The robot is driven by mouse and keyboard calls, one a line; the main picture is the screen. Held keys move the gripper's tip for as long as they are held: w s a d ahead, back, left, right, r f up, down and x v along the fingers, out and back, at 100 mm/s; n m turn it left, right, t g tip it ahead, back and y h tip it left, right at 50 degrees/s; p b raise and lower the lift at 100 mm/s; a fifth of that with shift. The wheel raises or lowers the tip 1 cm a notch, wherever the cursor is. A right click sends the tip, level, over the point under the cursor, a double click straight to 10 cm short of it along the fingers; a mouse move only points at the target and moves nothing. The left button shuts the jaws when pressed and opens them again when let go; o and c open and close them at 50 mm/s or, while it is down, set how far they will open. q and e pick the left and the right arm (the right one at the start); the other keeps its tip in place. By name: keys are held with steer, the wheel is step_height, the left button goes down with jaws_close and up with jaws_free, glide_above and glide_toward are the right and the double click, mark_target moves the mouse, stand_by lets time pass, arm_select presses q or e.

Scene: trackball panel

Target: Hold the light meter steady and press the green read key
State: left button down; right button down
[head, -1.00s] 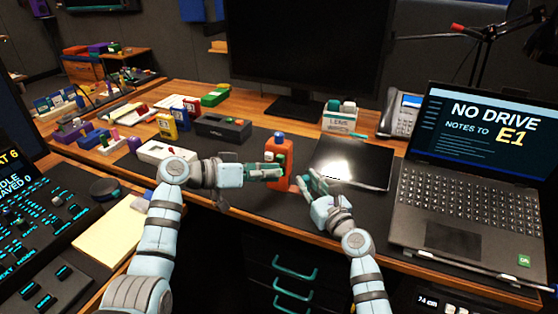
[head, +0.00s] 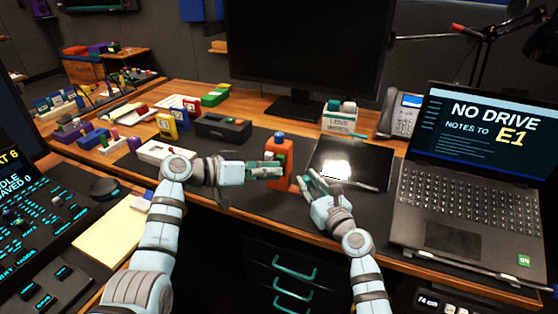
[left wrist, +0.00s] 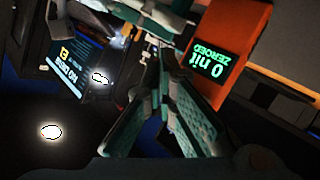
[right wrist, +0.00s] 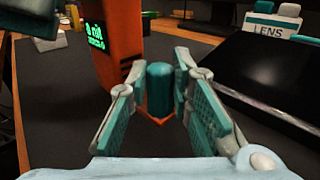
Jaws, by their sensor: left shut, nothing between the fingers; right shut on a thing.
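The light meter (head: 279,150) is an upright orange device standing on the dark desk mat. Its small screen (left wrist: 210,68) reads "0 nit ZEROED" in green in the left wrist view. A teal rounded grip (right wrist: 160,90) on its side sits between the fingers of my right gripper (right wrist: 160,95), which is shut on it. My left gripper (head: 280,171) is shut and empty, its tips in front of the meter's face in the head view. In the left wrist view its fingers meet beside the screen. I cannot make out the green read key; the left fingers may hide it.
A glossy black panel (head: 352,164) lies right of the meter, and an open laptop (head: 460,190) stands beyond it. A lens-wipes box (head: 340,117) is behind. A dark device (head: 223,126) and several coloured boxes stand to the left. The mat's front edge is close to both arms.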

arm_select(q)
steer(key=shift+w+d, duration=0.2)
steer(key=shift+w, duration=0.3)
stand_by(0.7)
steer(key=shift+s+a, duration=0.3)
steer(key=shift+s, duration=0.55)
steer(key=s, duration=0.1)
steer(key=s+a, duration=0.1)
steer(key=s, duration=0.1)
steer(key=s+a, duration=0.1)
steer(key=shift+s, duration=0.35)
stand_by(0.6)
steer(key=s+a+r, duration=0.3)
steer(key=a+r, duration=0.2)
steer(key=a, duration=0.1)
steer(key=shift+a+r, duration=0.2)
steer(key=shift+a, duration=0.2)
